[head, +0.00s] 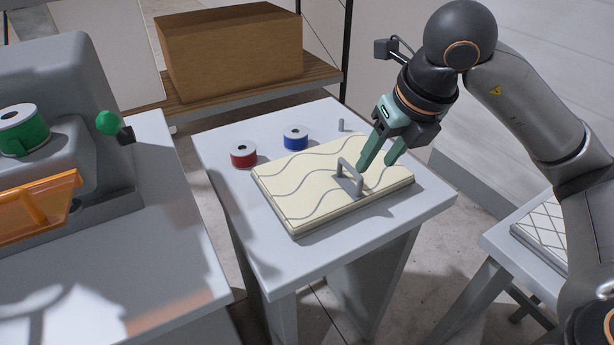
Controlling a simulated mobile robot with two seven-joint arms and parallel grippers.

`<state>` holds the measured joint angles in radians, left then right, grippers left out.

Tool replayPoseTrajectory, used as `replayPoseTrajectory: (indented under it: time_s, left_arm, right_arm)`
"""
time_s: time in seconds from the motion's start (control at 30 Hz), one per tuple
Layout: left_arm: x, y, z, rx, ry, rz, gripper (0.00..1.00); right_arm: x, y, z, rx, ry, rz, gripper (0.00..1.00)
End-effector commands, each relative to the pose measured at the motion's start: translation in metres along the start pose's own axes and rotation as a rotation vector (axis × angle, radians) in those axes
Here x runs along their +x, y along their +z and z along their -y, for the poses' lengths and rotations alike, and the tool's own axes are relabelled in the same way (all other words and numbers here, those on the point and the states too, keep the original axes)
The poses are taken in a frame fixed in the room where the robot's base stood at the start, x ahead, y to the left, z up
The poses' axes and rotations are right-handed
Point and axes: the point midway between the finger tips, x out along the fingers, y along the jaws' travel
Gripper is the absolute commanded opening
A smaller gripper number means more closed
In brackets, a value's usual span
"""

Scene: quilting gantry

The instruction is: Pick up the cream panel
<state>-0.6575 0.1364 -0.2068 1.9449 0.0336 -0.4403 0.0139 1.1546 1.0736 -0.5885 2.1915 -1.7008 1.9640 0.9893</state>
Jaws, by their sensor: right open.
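The cream panel (300,200) lies flat on a small white table (250,235) in the middle of the head view. It has grey wavy lines across its top and a grey arched handle (348,176) near its middle. My right gripper (376,166) reaches in from the upper right. Its two green fingers are apart and point down just right of the handle, above or close to the panel's back right part. Nothing shows between the fingers. Whether a finger touches the handle or panel I cannot tell. My left gripper is not in view.
A red spool (243,155) and a blue spool (295,138) stand behind the panel, with a small grey peg (341,125) at the back. A cardboard box (230,55) sits on a shelf behind. A machine with a green spool (22,130) and orange tray (38,208) stands left. Another panel (545,235) lies right.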

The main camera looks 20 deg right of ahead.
Motion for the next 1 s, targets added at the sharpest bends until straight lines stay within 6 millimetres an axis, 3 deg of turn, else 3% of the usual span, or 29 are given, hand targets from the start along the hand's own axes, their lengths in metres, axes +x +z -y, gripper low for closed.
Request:
replayPoseTrajectory:
  time_s: [0.07,0.17,0.4,0.73,1.0]
  left_arm:
    - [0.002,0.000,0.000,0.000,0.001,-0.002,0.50]
    - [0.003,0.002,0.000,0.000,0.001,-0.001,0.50]
    - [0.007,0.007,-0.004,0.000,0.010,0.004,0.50]
    - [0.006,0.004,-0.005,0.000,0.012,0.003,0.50]
    - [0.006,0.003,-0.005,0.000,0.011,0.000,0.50]
  right_arm:
    - [-0.005,0.003,0.013,0.028,-0.053,0.025,0.50]
    - [0.001,0.003,0.018,0.040,-0.073,0.030,0.50]
    - [0.045,0.004,0.020,0.038,-0.071,0.026,0.50]
    - [0.074,0.008,0.018,0.035,-0.067,0.028,0.50]
    - [0.112,0.013,0.016,0.037,-0.067,0.027,0.50]
